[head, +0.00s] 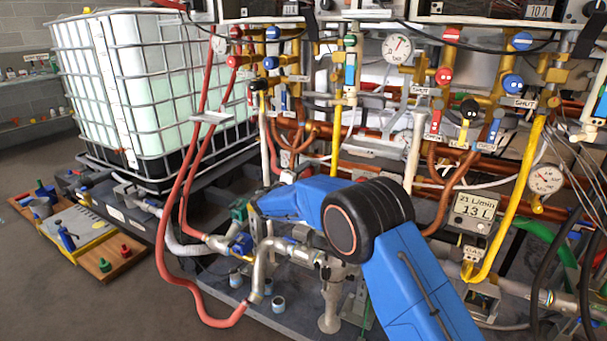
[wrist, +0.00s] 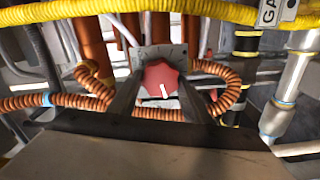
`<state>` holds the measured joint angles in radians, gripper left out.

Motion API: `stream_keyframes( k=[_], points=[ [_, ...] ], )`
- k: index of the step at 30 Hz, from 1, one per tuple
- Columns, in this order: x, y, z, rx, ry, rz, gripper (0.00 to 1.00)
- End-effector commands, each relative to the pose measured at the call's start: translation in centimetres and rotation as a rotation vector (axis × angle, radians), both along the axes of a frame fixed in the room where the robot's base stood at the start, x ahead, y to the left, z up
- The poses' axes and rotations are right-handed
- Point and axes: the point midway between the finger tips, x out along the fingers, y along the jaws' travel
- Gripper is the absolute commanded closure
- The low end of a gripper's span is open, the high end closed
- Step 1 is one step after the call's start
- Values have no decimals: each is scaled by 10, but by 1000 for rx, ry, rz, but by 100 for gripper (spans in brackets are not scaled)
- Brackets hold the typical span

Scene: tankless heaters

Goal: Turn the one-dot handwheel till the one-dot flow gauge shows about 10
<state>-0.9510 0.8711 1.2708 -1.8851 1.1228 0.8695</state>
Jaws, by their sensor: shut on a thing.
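In the wrist view a red handwheel (wrist: 160,76) with a white mark on its face sits between the two dark fingers of my gripper (wrist: 159,84). The fingers are shut on its sides. A pale plate with scale marks (wrist: 150,52) stands behind the handwheel. No dot mark on the handwheel can be made out. In the head view my blue arm reaches in among the pipes, and my fingers and this handwheel cannot be made out. A digital meter (head: 474,208) at the right reads 21 L/min and 13 L. Whether it is the one-dot gauge I cannot tell.
Round dial gauges (head: 397,47) and (head: 546,179) sit among the pipes. Orange corrugated hoses (wrist: 225,85) flank the handwheel, and a yellow hose (wrist: 150,8) crosses above. A caged white tank (head: 150,80) stands at the left. A red hose (head: 165,240) loops down in front.

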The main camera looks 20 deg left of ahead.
Motion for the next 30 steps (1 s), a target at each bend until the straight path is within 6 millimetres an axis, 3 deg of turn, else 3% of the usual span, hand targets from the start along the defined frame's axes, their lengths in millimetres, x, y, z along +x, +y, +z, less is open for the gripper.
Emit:
stream_keyframes(
  k=[30],
  points=[
    [-2,0,-8,-964,77,3,78]
  ],
)
